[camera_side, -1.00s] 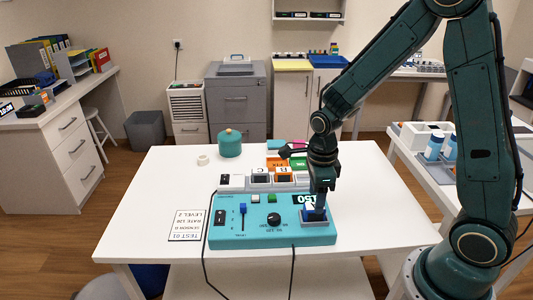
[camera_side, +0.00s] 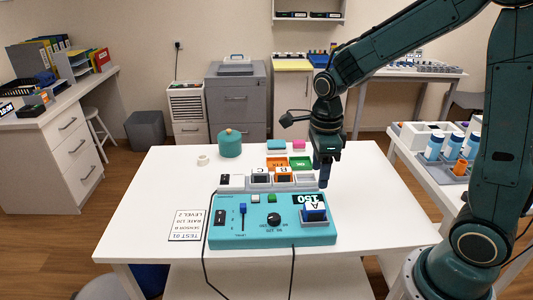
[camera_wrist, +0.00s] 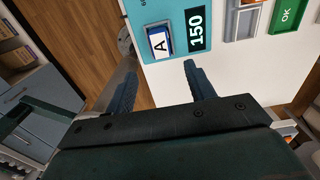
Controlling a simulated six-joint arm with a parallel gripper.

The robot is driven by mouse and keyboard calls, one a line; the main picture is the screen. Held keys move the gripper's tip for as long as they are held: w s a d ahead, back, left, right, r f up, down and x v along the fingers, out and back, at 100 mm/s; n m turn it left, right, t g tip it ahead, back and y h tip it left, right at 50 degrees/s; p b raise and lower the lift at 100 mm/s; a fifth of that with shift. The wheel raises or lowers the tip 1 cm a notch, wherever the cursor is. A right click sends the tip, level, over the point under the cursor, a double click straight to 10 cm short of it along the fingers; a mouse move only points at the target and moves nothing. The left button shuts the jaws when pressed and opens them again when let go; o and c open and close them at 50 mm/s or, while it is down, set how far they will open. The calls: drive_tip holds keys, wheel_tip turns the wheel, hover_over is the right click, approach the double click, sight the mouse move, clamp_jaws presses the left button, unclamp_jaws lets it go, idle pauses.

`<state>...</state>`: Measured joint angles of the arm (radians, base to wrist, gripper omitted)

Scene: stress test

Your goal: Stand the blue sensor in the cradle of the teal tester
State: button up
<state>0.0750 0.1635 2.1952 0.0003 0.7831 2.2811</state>
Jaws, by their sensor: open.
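The teal tester (camera_side: 255,233) lies on the white table, with a slider, a knob and a display reading 150. A blue sensor with a white label marked A (camera_side: 315,211) stands in the cradle at the tester's right end. It also shows in the wrist view (camera_wrist: 160,44), beside the display (camera_wrist: 197,29). My gripper (camera_side: 324,178) is above and behind the tester's right end, apart from the sensor. In the wrist view its two fingers (camera_wrist: 160,86) are spread with nothing between them.
Behind the tester is a grey rack with blocks marked C (camera_side: 260,178) and B (camera_side: 284,177). Orange and green trays (camera_side: 300,162) lie behind it. A printed card (camera_side: 188,225) lies left of the tester. A teal pot (camera_side: 229,145) stands at the back left. Two cables hang off the front.

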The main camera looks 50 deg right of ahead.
idle(0.3)
drive_tip(key=s+a+r+n+t, duration=0.1)
drive_tip(key=s+r+n, duration=0.5)
drive_tip(key=n, duration=0.7)
drive_tip(key=s+a+r+n+t, duration=0.1)
drive_tip(key=s+r+n+t, duration=0.3)
drive_tip(key=n, duration=1)
drive_tip(key=shift+s+a+r+t, duration=0.3)
drive_tip(key=shift+s+r, duration=1.15)
drive_tip(key=shift+s, duration=1.05)
